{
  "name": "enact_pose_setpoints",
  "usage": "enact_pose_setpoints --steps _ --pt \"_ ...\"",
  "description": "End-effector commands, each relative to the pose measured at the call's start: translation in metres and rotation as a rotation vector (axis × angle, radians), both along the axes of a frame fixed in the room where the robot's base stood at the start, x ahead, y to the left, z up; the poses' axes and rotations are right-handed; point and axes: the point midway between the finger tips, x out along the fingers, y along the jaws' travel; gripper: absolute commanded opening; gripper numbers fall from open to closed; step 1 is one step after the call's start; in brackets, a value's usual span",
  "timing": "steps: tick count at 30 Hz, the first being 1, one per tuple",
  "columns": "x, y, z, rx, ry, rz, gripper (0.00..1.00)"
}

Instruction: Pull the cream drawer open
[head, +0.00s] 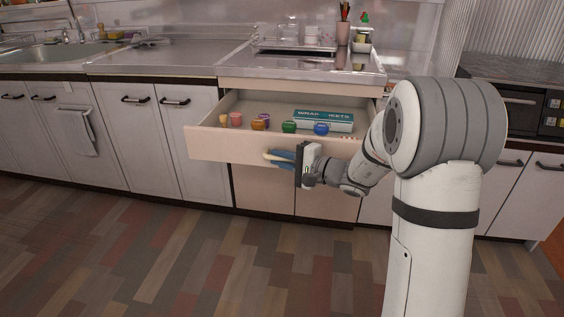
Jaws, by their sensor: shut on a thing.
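The cream drawer (215,147) is pulled well out from the counter below the steel top, and its inside shows from above. My gripper (277,157) is at the middle of the drawer's front face, its blue fingers shut on the drawer handle (268,158). The handle is mostly hidden by the fingers.
Several small coloured jars (289,127) and a teal wrap sheets box (325,120) lie in the drawer. A dish rack (310,35) stands on the counter above. Cream lower doors (263,188) are below. The floor in front is clear.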

Motion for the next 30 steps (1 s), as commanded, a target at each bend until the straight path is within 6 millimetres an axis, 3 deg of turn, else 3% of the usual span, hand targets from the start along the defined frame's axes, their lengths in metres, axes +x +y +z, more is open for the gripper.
enact_pose_setpoints --steps 11,12,19,26,30 --pt "0.000 -0.001 -0.001 -0.001 0.003 -0.004 0.00" --pt "0.000 -0.001 -0.001 -0.001 0.003 -0.004 0.17" --pt "0.000 0.000 0.000 0.000 0.001 -0.001 0.35" --pt "0.000 0.000 0.000 -0.001 0.001 0.000 0.35" --pt "-0.006 -0.009 0.003 -0.001 0.001 -0.001 0.35"
